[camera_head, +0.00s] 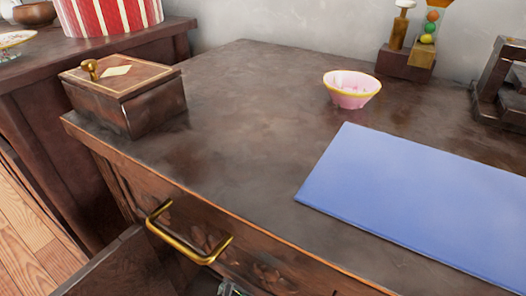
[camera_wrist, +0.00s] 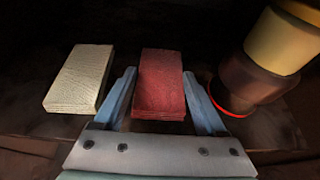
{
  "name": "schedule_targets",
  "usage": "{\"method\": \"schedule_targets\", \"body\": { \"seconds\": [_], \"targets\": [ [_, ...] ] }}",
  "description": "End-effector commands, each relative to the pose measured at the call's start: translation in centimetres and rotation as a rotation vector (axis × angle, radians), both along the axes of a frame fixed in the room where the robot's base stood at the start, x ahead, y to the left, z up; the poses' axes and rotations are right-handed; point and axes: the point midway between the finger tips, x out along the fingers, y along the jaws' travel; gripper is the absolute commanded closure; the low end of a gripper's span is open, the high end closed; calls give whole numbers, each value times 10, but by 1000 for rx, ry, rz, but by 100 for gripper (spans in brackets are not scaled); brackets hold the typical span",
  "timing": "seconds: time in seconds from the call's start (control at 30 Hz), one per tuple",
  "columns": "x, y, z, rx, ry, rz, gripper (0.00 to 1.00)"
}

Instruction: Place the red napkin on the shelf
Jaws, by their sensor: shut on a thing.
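The red napkin (camera_wrist: 160,82), a folded rectangular block, lies between the two blue fingers of my gripper (camera_wrist: 163,100) in the wrist view. My gripper is shut on it, with a finger along each side. The napkin's near edge shows stacked layers. Dark surroundings hide what, if anything, is under its far end. The red napkin does not show in the head view. I cannot tell for certain which surface is the shelf.
In the wrist view, a cream folded block (camera_wrist: 80,78) lies left of the napkin and stacked round vessels (camera_wrist: 268,65) stand close right. In the head view, a wooden box (camera_head: 125,95), pink bowl (camera_head: 351,90) and blue mat (camera_head: 420,195) occupy the cabinet top (camera_head: 235,125). A brass handle (camera_head: 188,245) protrudes.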

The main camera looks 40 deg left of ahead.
Motion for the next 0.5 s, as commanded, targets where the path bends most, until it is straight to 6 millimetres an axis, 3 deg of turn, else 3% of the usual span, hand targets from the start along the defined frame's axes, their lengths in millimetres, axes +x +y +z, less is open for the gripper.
{"method": "schedule_targets", "body": {
  "seconds": [0.33,0.37,0.4,0.5],
  "targets": [
    [0,0,-2,0,0,0,90],
    [0,0,-2,1,0,0,21],
    [0,0,-1,1,0,0,14],
    [0,0,-1,1,0,0,14]
  ]
}}
